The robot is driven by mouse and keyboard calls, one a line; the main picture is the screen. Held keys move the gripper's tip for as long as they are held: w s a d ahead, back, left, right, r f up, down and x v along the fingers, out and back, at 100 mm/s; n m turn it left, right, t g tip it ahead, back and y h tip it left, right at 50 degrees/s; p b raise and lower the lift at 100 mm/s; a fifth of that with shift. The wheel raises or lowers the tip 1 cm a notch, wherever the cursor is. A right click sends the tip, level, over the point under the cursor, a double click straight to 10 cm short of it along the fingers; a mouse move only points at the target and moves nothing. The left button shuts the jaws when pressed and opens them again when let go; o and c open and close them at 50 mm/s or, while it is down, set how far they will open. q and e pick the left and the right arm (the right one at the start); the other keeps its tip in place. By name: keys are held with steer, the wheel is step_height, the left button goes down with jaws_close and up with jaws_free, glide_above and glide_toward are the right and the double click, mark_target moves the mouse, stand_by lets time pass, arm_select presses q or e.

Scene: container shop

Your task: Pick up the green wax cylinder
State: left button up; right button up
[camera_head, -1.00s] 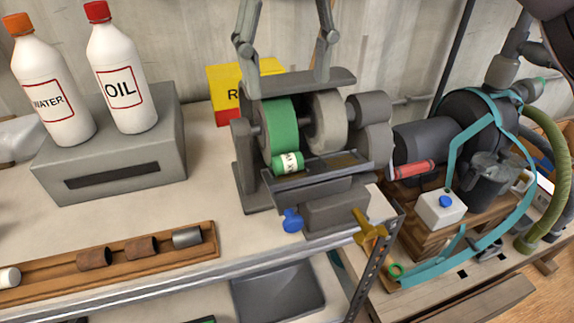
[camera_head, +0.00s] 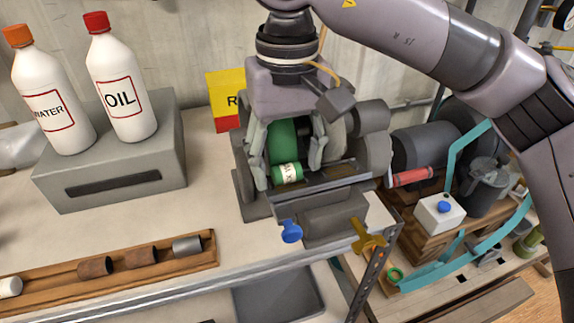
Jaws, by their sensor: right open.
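The green wax cylinder (camera_head: 287,173) is small, with a white label. It rests at the front of the grey grinding machine (camera_head: 335,218), below a larger green wheel (camera_head: 283,140). My right gripper (camera_head: 288,160) reaches down from above, its fingers spread to the left and right of the green wheel and near the wax cylinder. It is open and holds nothing. Its palm hides the top of the machine and part of the wheels. I cannot tell whether the fingers touch anything. My left gripper is not in view.
WATER (camera_head: 48,105) and OIL (camera_head: 120,90) bottles stand on a grey box (camera_head: 125,180) at left. A wooden tray (camera_head: 215,255) holding several small cylinders lies in front. A yellow-red box (camera_head: 226,95) is behind. A red cylinder (camera_head: 412,177) lies right of the machine.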

steer(key=c, duration=1.1)
steer(key=shift+a, duration=0.1)
